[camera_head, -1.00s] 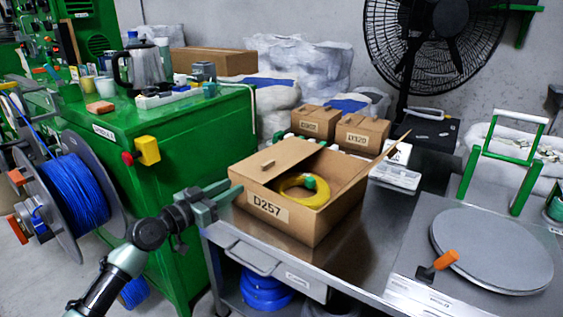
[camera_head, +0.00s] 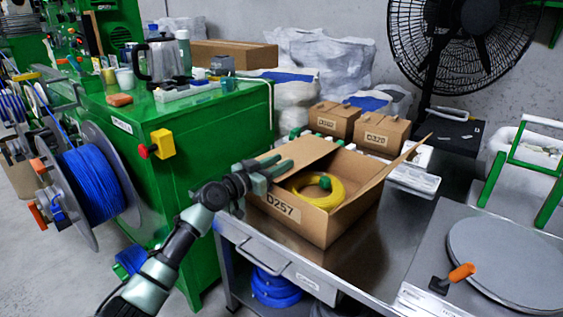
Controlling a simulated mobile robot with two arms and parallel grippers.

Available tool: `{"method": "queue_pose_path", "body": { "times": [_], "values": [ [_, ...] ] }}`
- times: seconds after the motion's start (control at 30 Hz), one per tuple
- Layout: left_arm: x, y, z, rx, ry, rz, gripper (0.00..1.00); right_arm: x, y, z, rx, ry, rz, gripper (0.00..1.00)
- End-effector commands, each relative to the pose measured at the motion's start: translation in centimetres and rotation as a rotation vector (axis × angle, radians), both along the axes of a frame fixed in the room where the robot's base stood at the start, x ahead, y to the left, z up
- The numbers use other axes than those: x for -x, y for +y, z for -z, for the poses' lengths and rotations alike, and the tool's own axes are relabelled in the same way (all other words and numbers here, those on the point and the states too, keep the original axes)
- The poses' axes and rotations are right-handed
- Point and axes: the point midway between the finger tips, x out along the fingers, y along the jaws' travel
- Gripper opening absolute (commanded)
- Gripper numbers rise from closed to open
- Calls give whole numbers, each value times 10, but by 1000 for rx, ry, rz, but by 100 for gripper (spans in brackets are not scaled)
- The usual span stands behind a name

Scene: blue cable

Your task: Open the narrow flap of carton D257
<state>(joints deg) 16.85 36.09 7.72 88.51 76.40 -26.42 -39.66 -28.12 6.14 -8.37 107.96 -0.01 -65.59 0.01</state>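Carton D257 (camera_head: 345,217) is a brown box on the steel cart, with its label on the front left face. A coil of yellow cable (camera_head: 331,198) with a green piece lies inside. A brown flap (camera_head: 308,151) lies over the left part of the opening. A wide flap (camera_head: 385,174) stands out at the right side. My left gripper (camera_head: 284,165) is at the carton's upper left edge, by the left flap. Its two fingers look apart, with nothing visible between them. I cannot tell whether they touch the flap. My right gripper is not in view.
Two smaller closed cartons (camera_head: 381,132) stand behind D257. A green cabinet (camera_head: 205,140) with a kettle on top is at the left, and a blue cable reel (camera_head: 92,186) stands before it. A round grey plate (camera_head: 510,262) is at the right. Bare cart top (camera_head: 375,250) lies right of D257.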

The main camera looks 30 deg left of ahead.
Motion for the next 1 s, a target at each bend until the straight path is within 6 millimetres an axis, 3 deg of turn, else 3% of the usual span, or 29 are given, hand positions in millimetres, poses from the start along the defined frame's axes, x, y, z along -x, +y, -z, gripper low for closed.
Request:
{"method": "queue_pose_path", "body": {
  "times": [0.4,0.43,0.53,0.57,1.0],
  "values": [
    [-10,-2,0,0,1,1,33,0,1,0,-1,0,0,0],
    [-10,-2,0,0,1,1,30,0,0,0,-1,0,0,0],
    [-10,-2,0,0,0,1,2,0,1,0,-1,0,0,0],
    [-10,-2,0,-1,0,1,0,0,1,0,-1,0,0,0],
    [-9,-2,0,-1,0,0,0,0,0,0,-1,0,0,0]
  ]
}}
